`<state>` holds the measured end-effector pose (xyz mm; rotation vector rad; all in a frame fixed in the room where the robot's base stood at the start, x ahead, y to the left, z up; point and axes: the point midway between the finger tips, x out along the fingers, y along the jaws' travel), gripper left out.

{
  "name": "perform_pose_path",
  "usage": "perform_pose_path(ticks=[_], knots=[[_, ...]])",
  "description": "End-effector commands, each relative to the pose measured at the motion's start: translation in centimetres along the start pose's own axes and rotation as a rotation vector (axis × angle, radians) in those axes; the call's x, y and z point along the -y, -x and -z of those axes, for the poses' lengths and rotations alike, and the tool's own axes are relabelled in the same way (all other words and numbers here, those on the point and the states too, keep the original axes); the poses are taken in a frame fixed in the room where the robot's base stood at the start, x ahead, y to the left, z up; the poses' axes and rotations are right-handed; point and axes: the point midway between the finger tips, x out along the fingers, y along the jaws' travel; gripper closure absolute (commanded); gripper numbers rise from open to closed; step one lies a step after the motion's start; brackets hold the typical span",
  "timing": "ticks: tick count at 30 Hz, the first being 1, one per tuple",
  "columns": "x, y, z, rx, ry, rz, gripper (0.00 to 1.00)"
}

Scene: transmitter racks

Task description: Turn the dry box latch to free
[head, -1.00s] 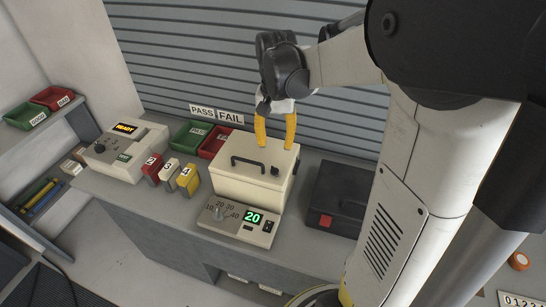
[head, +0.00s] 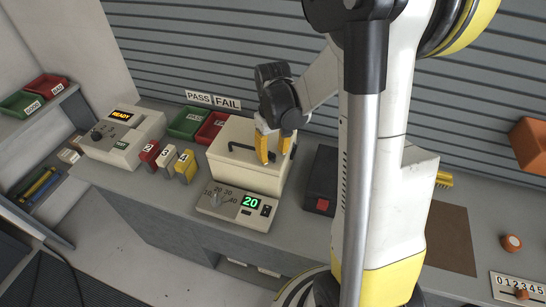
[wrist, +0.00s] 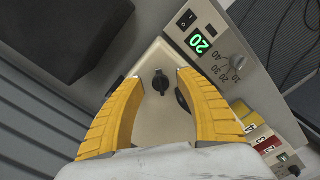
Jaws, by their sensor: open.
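The dry box (head: 240,172) is a cream box with a black bar handle (head: 250,151) on its lid, standing on the grey bench. Its latch is a small black knob (wrist: 160,83) on the lid, seen in the wrist view between my fingers; in the head view my gripper hides it. My gripper (head: 274,157) has yellow fingers, points down over the right part of the lid, and is open and empty. In the wrist view the fingertips (wrist: 157,77) lie on either side of the knob, apart from it. The right finger partly covers the handle.
A control unit (head: 224,209) with a green "20" display stands in front of the box. A dark case (head: 324,172) is close on the right. Numbered blocks (head: 167,157) stand left, and green (head: 189,122) and red (head: 212,128) trays behind.

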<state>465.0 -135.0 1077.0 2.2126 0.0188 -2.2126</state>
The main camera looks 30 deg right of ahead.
Motion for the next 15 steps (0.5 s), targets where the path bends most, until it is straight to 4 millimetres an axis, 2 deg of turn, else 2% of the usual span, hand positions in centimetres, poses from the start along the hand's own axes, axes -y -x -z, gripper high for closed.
perform_pose_path(ticks=[4, 12, 14, 15], knots=[[0.01, -1.01, -0.01, 0.0, 0.0, 0.0, 0.58], [0.01, -1.08, -0.02, 0.0, -0.001, 0.0, 0.58], [0.01, -1.07, -0.03, 0.0, -0.001, 0.0, 0.74], [0.01, -1.07, -0.02, 0.0, -0.001, 0.0, 0.87]])
